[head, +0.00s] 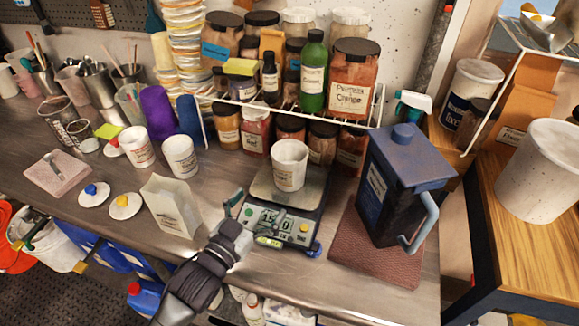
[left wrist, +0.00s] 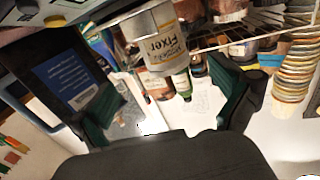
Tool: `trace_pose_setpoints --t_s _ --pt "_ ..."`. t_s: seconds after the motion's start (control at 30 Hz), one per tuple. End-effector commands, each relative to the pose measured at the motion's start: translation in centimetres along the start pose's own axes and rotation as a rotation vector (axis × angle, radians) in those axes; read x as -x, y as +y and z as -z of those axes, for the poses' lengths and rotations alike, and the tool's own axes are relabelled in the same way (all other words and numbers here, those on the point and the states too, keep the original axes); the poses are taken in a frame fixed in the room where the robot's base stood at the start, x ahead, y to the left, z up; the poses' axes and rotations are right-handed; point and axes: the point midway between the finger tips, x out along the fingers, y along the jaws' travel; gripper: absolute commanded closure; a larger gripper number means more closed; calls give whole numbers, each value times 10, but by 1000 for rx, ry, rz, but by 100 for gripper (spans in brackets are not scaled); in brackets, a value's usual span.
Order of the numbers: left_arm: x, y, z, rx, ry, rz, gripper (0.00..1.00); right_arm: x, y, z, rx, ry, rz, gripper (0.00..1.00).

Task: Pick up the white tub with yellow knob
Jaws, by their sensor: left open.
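A round white lid with a yellow knob (head: 124,205) lies on the metal counter. No tub in view clearly carries a yellow knob. An open white tub (head: 289,166) stands upright on the scale. In the left wrist view, a white tub labelled Fixer (left wrist: 160,42) shows above the gap between the fingers; it looks like the one on the scale. My left gripper (head: 251,222) is open and empty at the scale's front left, short of the tub and apart from it. It also shows in the left wrist view (left wrist: 172,103). My right gripper is not seen.
The scale (head: 268,233) sits at the counter's front edge. A blue canister (head: 385,190) stands right of it on a brown mat (head: 400,262). A pale open carton (head: 172,208) stands left of my gripper. A wire rack (head: 280,113) with jars is behind.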

Motion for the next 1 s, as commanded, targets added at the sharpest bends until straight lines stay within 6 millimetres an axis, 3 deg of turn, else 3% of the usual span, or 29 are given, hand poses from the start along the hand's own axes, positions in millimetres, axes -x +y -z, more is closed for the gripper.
trace_pose_setpoints --t_s 0.3,1.0 --pt "-61 0 3 2 0 1 0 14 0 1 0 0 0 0" --pt "-131 -4 -2 1 -3 1 0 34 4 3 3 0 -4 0"
